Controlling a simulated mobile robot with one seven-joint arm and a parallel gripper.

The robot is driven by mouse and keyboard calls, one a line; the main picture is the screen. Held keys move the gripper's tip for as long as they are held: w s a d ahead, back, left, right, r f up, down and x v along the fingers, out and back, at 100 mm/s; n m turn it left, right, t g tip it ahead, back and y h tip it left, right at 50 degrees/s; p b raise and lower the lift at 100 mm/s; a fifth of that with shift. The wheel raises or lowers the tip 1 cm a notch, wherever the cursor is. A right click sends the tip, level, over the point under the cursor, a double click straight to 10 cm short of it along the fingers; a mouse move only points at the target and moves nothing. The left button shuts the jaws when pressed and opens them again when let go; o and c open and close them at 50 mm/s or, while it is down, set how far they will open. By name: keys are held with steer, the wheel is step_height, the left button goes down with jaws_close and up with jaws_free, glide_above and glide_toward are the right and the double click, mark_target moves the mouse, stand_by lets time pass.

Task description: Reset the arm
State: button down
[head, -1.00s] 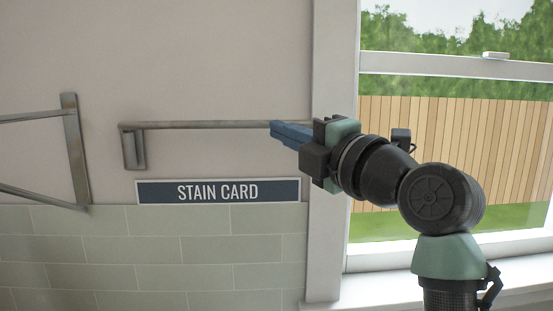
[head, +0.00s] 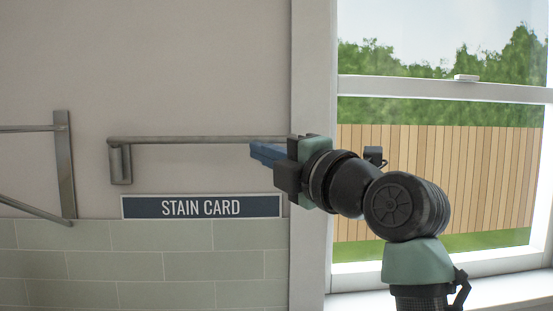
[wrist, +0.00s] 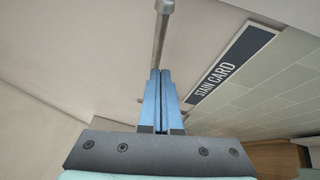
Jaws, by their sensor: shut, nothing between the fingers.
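My gripper (head: 268,153) is in front of the wall in the head view, its blue fingers pointing left. In the wrist view its two blue fingers (wrist: 161,78) lie side by side, closed with nothing between them. A metal rail (head: 200,140) on the wall runs left from behind the fingertips in the head view. In the wrist view the rail (wrist: 162,22) extends beyond the fingertips; I cannot tell whether they touch it. My arm reaches up from the lower right.
A dark "STAIN CARD" sign (head: 201,207) is on the wall below the rail, and also shows in the wrist view (wrist: 228,66). Another metal bracket (head: 64,165) is at the far left. Green tiles (head: 150,265) cover the lower wall. A window (head: 440,92) is at the right.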

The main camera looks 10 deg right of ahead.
steer(key=shift+w+d+b+v, duration=0.35)
steer(key=shift+d+b+v, duration=1.05)
steer(key=shift+v, duration=4.15)
steer(key=w+a+m+t+h+b, duration=0.1)
steer(key=a+m+t, duration=0.1)
steer(key=a+m, duration=0.35)
steer(key=s+a+m+t+h, duration=0.3)
steer(key=s+a+m, duration=0.2)
steer(key=s+m, duration=0.2)
steer(key=s+a+r+m+t+h, duration=0.1)
steer(key=s+a+m+t+h, duration=0.2)
steer(key=s+a+m, duration=0.3)
steer(key=s+m+t, duration=0.1)
steer(key=m, duration=0.4)
steer(key=shift+s+r+m+h, duration=0.25)
steer(key=shift+r+m+h, duration=0.05)
steer(key=shift+r+m, duration=0.05)
